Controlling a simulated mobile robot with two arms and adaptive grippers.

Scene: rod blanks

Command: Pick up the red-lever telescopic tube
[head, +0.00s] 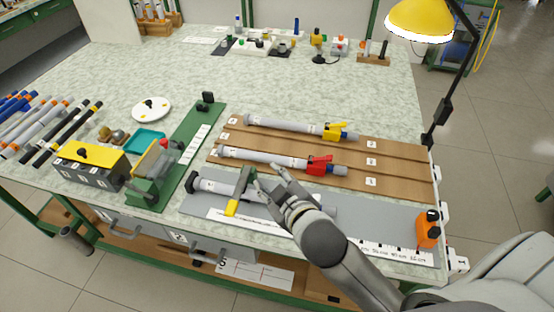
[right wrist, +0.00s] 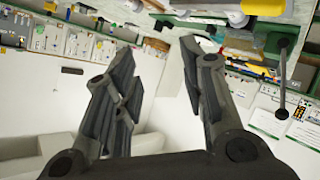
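The red-lever telescopic tube (head: 255,158) is a grey tube lying on the brown wooden rack (head: 400,178). Its red lever (head: 320,165) is near its right end. My right gripper (head: 265,174) is just in front of this tube, at the near side of the rack, with the arm coming from the lower right. In the right wrist view its fingers (right wrist: 160,60) are spread with nothing between them. The tube cannot be made out in that view. My left gripper is not in view.
A yellow-lever tube (head: 285,125) lies behind on the same rack. Another grey tube (head: 215,187) lies in the grey measuring fixture (head: 365,226), partly hidden by my arm. A green fixture (head: 190,150) stands left, and a lamp (head: 420,18) hangs at back right.

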